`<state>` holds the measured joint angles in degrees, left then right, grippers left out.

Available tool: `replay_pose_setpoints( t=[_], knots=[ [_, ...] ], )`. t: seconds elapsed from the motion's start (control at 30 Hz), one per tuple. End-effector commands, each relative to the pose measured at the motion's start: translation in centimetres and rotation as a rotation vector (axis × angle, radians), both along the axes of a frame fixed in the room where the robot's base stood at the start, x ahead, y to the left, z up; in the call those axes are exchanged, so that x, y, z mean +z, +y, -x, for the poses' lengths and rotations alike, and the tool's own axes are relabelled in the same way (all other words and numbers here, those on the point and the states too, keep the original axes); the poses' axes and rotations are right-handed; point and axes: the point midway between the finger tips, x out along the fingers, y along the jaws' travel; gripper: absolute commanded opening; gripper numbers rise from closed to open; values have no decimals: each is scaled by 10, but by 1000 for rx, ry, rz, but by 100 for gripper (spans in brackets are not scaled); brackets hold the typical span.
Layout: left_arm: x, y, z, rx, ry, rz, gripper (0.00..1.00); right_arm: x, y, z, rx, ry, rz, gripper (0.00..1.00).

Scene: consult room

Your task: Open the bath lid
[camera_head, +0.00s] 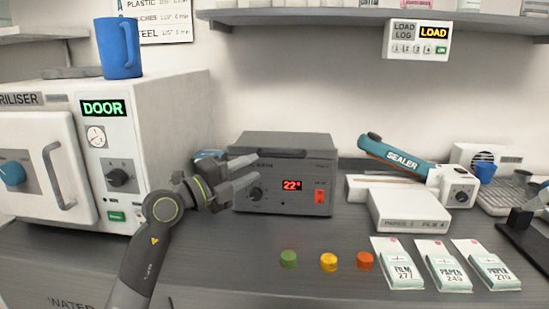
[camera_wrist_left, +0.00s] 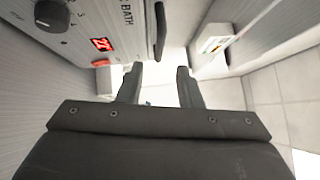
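The bath (camera_head: 285,205) is a grey box on the counter with a red "22" display, a dial and a red switch. Its dark lid (camera_head: 290,141) lies flat on top and looks shut, with a dark handle bar along its front edge. The bath's front panel (camera_wrist_left: 75,45) also shows tilted in the left wrist view, with the dark handle bar (camera_wrist_left: 160,32) beyond the fingers. My left gripper (camera_head: 250,170) is in front of the bath's left part, its two fingers apart. In the left wrist view the gap between the fingertips (camera_wrist_left: 159,75) is empty. My right gripper is not in view.
The white steriliser (camera_head: 180,120) stands left, with a blue mug (camera_head: 119,48) on top. A teal sealer (camera_head: 400,155) and white boxes stand right. Green, yellow and orange discs (camera_head: 328,262) and packets (camera_head: 398,264) lie in front. A shelf (camera_head: 300,16) hangs above.

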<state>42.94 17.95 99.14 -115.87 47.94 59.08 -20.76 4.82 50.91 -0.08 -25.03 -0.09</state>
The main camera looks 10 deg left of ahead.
Motion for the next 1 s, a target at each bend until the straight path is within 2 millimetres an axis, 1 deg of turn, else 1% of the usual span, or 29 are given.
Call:
replay_pose_setpoints(
  t=[0.03, 0.1, 0.23, 0.33, 0.53, 0.83, 0.87, 1.0],
  knots=[
    [3, -10, -8, -4, 1, 4, 33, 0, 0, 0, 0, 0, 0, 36],
    [4, -20, -18, -4, 1, 3, 33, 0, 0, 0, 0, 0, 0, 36],
    [7, -36, -33, -2, 0, 1, 33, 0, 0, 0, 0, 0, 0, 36],
    [8, -44, -43, -1, 1, 2, 33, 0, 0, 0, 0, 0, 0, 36],
    [10, -54, -52, -1, 0, 1, 33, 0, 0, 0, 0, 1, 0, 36],
    [10, -55, -53, 0, 0, 0, 33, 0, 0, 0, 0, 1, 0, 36],
    [10, -55, -53, 0, 0, 0, 30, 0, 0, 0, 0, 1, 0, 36],
    [10, -55, -53, 0, 0, 0, 12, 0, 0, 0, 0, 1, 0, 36]
  ],
)
